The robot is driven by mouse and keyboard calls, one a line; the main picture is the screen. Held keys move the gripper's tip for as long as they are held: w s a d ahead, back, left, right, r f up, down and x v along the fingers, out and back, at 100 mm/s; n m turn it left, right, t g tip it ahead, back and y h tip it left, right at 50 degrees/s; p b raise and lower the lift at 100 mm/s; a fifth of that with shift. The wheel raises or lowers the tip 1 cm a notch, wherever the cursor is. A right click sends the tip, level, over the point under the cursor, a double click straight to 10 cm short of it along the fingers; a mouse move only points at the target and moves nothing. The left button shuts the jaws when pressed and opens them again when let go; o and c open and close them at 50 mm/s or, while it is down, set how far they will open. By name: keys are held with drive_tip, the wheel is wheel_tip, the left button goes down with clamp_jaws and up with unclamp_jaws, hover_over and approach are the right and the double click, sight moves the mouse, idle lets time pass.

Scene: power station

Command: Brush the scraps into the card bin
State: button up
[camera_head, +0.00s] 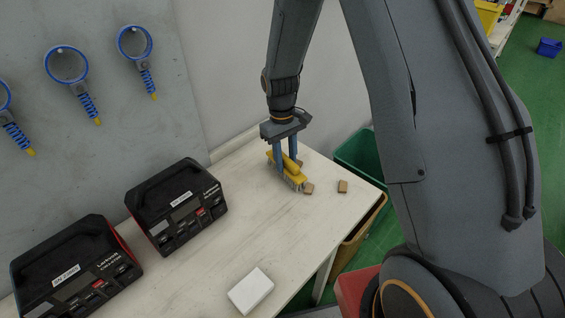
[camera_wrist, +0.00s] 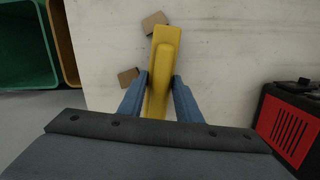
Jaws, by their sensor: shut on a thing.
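My gripper (camera_head: 286,160) is shut on the yellow brush (camera_head: 291,176), holding it bristles down at the table's surface. In the wrist view the brush (camera_wrist: 163,55) runs between the two blue fingers (camera_wrist: 160,80). Brown scraps lie on the table: one (camera_head: 309,188) close by the brush's end, another (camera_head: 342,186) nearer the table edge. The wrist view shows two scraps (camera_wrist: 154,22) (camera_wrist: 128,76) beside the brush. A tan-yellow bin (camera_head: 352,240) and a green bin (camera_head: 350,156) stand below the table's edge. No label shows which is for card.
The pale table (camera_head: 220,270) holds two black-and-red devices (camera_head: 175,205) (camera_head: 75,272) at the left and a white block (camera_head: 250,290) at the front. A red bin (camera_head: 352,290) stands on the floor. Blue ring tools (camera_head: 66,64) hang on the wall panel. The table's middle is clear.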

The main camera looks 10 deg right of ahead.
drive_tip(key=w+d+b, duration=0.3)
drive_tip(key=w+d, duration=0.6)
drive_tip(key=d, duration=0.5)
drive_tip(key=shift+w+d, duration=0.15)
drive_tip(key=shift+w, duration=0.15)
idle(0.7)
idle(0.6)
wheel_tip(320, 180, up, 7)
drive_tip(key=p, duration=0.3)
drive_tip(key=shift+p, duration=0.4)
idle(0.4)
